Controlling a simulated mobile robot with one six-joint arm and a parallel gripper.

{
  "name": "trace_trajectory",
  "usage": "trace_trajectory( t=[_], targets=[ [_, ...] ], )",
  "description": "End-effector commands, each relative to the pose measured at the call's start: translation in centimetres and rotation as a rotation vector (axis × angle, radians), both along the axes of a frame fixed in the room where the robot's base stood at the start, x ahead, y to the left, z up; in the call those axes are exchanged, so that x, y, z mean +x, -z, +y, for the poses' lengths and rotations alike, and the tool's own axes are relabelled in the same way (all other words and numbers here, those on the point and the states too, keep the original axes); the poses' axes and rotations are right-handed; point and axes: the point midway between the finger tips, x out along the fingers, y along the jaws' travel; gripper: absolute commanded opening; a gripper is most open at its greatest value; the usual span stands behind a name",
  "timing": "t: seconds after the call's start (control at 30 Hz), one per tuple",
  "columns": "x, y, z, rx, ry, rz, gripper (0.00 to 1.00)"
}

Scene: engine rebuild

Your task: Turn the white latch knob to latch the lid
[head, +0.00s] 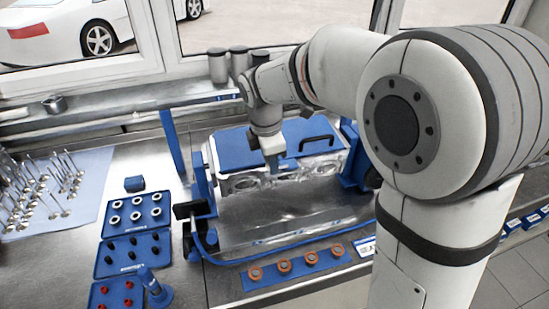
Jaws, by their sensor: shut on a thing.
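A blue lid (232,148) with a black handle (316,142) lies flat on top of the silvery engine block (240,183). My gripper (273,167) points down at the lid's front edge, left of the handle. It is shut at the spot where the white latch knob would sit. The knob itself is hidden by the fingers or too small to make out, so its turn angle cannot be told.
Blue stand parts (199,180) flank the block. Blue trays of rings and small parts (137,213) stand at left, near a mat of valves (60,190). A blue strip with several orange-brown pieces (284,266) lies in front. Grey cylinders (217,66) stand behind.

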Motion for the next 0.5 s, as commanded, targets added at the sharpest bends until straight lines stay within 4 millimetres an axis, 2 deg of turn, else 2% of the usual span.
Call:
trace_trajectory(
  t=[0.03,0.07,0.1,0.3,0.5],
  targets=[
    [0.05,0.06,0.0,0.0,-0.001,-0.001,0.04],
    [0.05,0.06,0.0,0.0,0.0,-0.001,0.29],
    [0.04,0.07,0.0,0.0,0.0,-0.001,0.33],
    [0.01,0.05,0.03,0.0,0.0,0.0,0.48],
    [-0.01,0.01,0.05,0.0,0.0,0.0,0.48]
  ],
)
